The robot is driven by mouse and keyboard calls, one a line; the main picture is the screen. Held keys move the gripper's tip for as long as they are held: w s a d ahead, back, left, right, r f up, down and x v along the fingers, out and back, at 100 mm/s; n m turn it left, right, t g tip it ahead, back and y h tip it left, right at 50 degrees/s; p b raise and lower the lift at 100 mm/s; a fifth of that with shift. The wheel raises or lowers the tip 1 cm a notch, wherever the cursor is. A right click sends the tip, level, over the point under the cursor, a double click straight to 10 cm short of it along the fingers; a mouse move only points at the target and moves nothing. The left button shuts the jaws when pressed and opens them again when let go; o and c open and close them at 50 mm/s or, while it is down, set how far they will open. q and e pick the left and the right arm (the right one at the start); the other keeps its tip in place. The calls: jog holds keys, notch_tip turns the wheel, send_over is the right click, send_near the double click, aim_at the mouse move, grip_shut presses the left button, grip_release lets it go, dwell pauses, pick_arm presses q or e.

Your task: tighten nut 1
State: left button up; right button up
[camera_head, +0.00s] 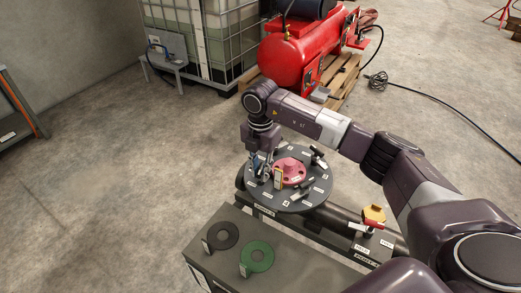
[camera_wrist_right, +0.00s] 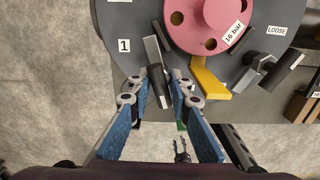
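A round dark flange (camera_head: 305,199) carries a pink hub (camera_head: 290,170) at its centre. In the right wrist view, the plate label "1" (camera_wrist_right: 124,45) lies left of a lever-like nut (camera_wrist_right: 152,52) with a grey head and black grip. My right gripper (camera_wrist_right: 165,75) has its blue fingers on either side of the black grip. It looks open, with narrow gaps beside the grip. In the head view, the right gripper (camera_head: 262,174) is at the left side of the flange, and its fingers hide much of nut 1. My left gripper is not in view.
A yellow pointer (camera_wrist_right: 208,78) sits beside the pink hub. Other levers (camera_head: 303,187) stand on the flange, one near a "LOOSE" label (camera_wrist_right: 277,31). A yellow-topped valve (camera_head: 374,214) stands right.

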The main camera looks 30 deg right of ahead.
aim_at(261, 168)
jog(key=m+p, duration=0.1)
jog(key=m, duration=0.3)
jog(key=shift+r+p, duration=0.15)
jog(key=shift+p, duration=0.25)
jog(key=shift+m+p, duration=0.6)
jog(key=shift+m, duration=0.6)
jog(key=shift+m+p, duration=0.6)
jog(key=shift+m, duration=0.6)
jog(key=shift+f+b, duration=0.2)
jog(key=shift+b, duration=0.1)
jog(key=shift+n, duration=0.9)
jog(key=shift+r+n, duration=0.15)
jog(key=shift+n, duration=0.35)
notch_tip(261, 168, up, 7)
jog(key=p, duration=0.4)
jog(key=shift+p, duration=0.35)
